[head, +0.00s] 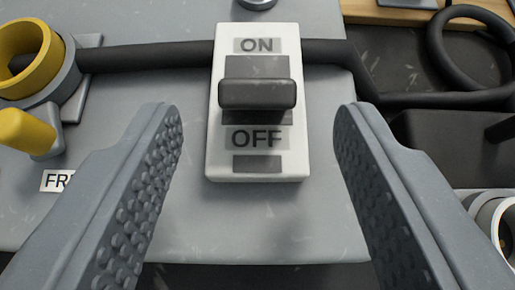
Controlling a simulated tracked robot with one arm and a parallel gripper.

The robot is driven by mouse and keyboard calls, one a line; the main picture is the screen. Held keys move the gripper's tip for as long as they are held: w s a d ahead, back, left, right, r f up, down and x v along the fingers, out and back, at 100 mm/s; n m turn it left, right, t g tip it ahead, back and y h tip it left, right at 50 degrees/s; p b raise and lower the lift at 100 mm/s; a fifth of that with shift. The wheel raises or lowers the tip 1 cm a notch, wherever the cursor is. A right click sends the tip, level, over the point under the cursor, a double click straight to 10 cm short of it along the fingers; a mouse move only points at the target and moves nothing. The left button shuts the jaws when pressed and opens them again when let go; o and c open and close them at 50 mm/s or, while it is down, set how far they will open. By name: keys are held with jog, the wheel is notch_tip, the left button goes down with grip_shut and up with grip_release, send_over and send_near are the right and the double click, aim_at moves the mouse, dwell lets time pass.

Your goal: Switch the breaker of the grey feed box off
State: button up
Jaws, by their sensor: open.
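The breaker is a white plate (213,150) on the grey feed box (262,222), marked ON at the top and OFF below. Its dark lever (257,95) crosses the plate between the two labels, over a dark slot. From this angle I cannot tell for certain which position the lever is in. My gripper (256,125) is open, with one ridged grey finger on each side of the plate. Both fingers are apart from the lever and the plate, and nothing is between them but the breaker in view.
A yellow and grey round fitting (62,75) with a yellow handle (27,132) is at the left, beside a partly hidden label starting "FR". A black cable (145,57) runs behind the breaker to the right. A metal cylinder (495,222) is at the lower right.

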jog(key=shift+b+v, duration=0.95)
jog(key=shift+v, duration=0.6)
jog(key=b+v, duration=0.1)
jog(key=v, duration=0.6)
jog(key=shift+s+b, duration=0.35)
jog(key=shift+r, duration=0.25)
notch_tip(320, 180, up, 37)
jog(key=w+a+t+p, duration=0.1)
jog(key=w+t+p, duration=0.1)
jog(key=t+p, duration=0.1)
jog(key=shift+w+a+f+t, duration=0.15)
jog(key=shift+w+f+t, duration=0.05)
jog(key=shift+w+t, duration=0.2)
jog(key=shift+s+r, duration=0.15)
jog(key=shift+r, duration=0.3)
jog(key=shift+c, duration=0.3)
